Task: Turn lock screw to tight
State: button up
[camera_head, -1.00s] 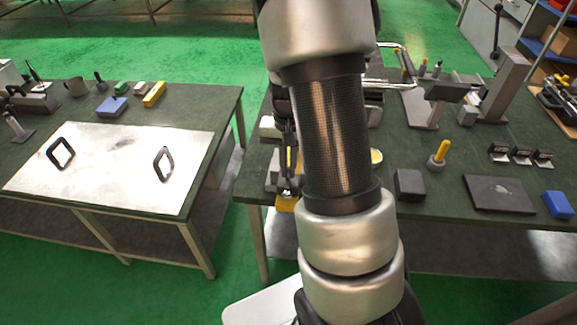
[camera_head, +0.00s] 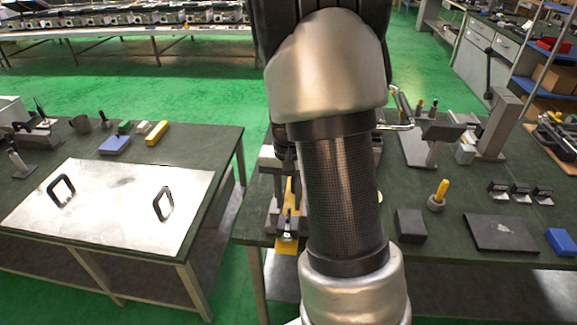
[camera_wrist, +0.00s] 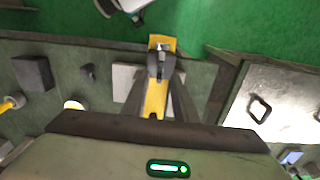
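A fixture with a yellow base plate (camera_wrist: 162,42) and grey metal parts stands at the table's edge. A small dark upright part (camera_wrist: 168,46), possibly the lock screw, shows on the yellow plate in the wrist view. In the head view the yellow plate (camera_head: 285,244) shows left of my arm. My gripper (camera_wrist: 163,75) has two dark fingers reaching toward the fixture, with yellow showing in the gap between them. It looks open; contact with the dark part cannot be told. In the head view my arm hides most of the gripper and part of the fixture.
A black block (camera_head: 410,226), a grey holder with a yellow handle (camera_head: 440,192) and a dark plate (camera_head: 500,233) lie right of my arm. A left table carries a metal sheet with black handles (camera_head: 118,205). Green floor separates the tables.

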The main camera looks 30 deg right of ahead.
notch_tip(320, 180, up, 14)
jog(key=p, duration=0.1)
jog(key=shift+f, duration=0.25)
